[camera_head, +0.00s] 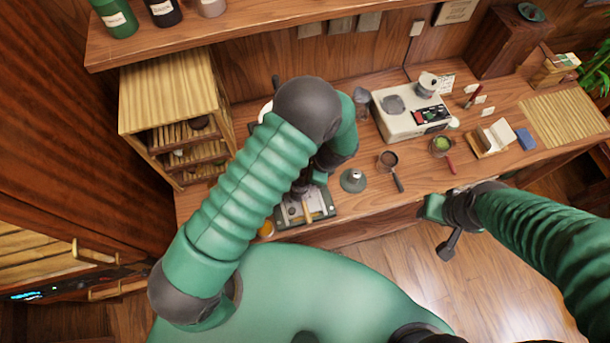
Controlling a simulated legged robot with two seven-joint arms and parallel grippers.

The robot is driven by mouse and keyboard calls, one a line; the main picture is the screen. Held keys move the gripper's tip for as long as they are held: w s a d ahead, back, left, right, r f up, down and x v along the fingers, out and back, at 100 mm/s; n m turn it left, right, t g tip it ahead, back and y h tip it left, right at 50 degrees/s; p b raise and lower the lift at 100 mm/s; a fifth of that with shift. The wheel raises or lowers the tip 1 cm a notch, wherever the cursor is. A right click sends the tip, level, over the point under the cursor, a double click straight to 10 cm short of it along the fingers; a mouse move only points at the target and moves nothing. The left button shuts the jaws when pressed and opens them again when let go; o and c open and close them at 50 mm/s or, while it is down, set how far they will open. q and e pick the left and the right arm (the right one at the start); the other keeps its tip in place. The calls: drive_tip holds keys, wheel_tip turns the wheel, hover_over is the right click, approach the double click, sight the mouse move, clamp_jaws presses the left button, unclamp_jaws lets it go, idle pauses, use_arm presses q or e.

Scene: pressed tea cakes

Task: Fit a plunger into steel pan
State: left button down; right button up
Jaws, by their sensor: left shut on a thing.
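My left gripper (309,181) is low over the front of the counter, above a dark-framed metal tray (292,213). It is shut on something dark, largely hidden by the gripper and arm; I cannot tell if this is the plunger. A small round steel pan (388,158) with a dark handle lies on the counter to the right. A grey disc with a raised knob (353,178), plunger-like, stands between the tray and that pan. My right gripper (436,211) is beyond the counter's front edge, with a dark piece below it; its jaws are unclear.
A pan with green contents and a red handle (442,147) lies farther right. A pale appliance (405,118) stands behind. A wooden cabinet (170,100) is at the left, and a shelf with jars (240,25) runs above. Clear counter lies along the front right.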

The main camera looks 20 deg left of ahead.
use_arm(q)
drive_tip(key=shift+a+f, duration=0.1)
drive_tip(key=shift+f, duration=0.15)
drive_tip(key=shift+f+b, duration=0.4)
drive_tip(key=shift+b, duration=0.15)
drive_tip(key=c, duration=1.2)
unclamp_jaws()
